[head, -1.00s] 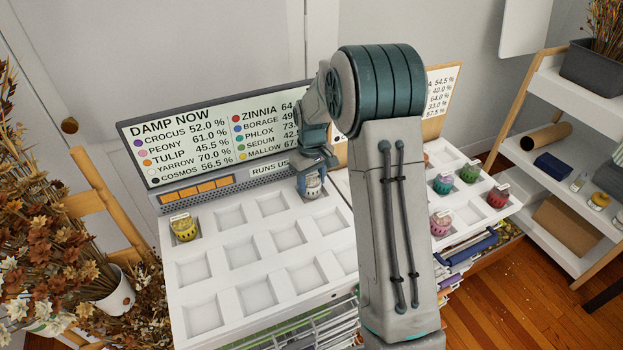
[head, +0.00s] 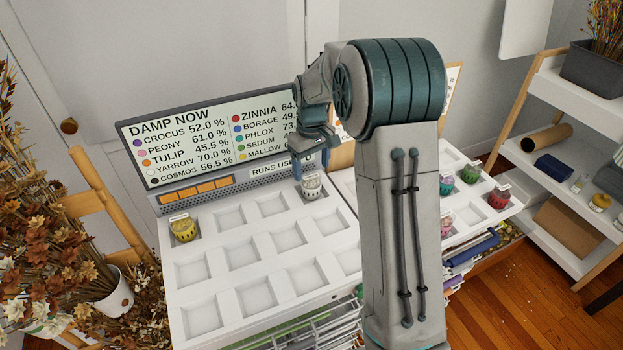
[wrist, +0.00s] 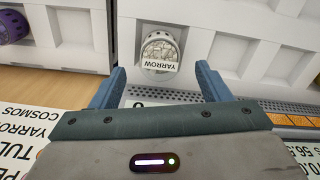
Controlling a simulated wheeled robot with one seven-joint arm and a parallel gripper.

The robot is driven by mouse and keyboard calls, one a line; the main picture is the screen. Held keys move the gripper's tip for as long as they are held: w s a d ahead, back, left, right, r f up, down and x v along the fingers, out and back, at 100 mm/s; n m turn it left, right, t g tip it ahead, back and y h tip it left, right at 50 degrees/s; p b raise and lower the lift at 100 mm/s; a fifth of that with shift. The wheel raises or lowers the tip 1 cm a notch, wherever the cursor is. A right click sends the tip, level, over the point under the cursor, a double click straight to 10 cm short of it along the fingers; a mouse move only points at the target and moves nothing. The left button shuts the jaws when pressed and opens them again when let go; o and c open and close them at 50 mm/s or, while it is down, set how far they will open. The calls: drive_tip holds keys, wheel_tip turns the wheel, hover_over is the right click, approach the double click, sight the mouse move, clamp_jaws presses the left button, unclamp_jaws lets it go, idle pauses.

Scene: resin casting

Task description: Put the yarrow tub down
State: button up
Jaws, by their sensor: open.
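The yarrow tub (head: 312,187) is a small white tub with a pale top and a label. It sits upright in the back right pocket of the left white tray (head: 215,262). In the wrist view the tub (wrist: 159,48) shows its YARROW label upside down, with tray walls around it. My gripper (head: 311,166) is just above the tub in the head view. In the wrist view its two blue fingers (wrist: 160,80) are spread apart with nothing between them, and the tub lies beyond the tips.
A yellow tub (head: 183,229) sits in the back left pocket; the tray's other visible pockets look empty. The display board (head: 220,135) stands close behind the tray. A second tray to the right holds several tubs, including a red one (head: 499,197), partly hidden by my arm.

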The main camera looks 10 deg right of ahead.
sight(312, 178)
wheel_tip(312, 178, up, 6)
drive_tip(key=s+r+m+t, duration=0.1)
drive_tip(key=s+r, duration=0.2)
drive_tip(key=s, duration=0.4)
drive_tip(key=s+r+m+t, duration=0.1)
drive_tip(key=s+r, duration=0.2)
drive_tip(key=s, duration=0.5)
drive_tip(key=s+f+m+t, duration=0.1)
drive_tip(key=s+f+m, duration=0.1)
drive_tip(key=s, duration=1.2)
drive_tip(key=shift+f+m, duration=0.4)
drive_tip(key=shift+f, duration=0.3)
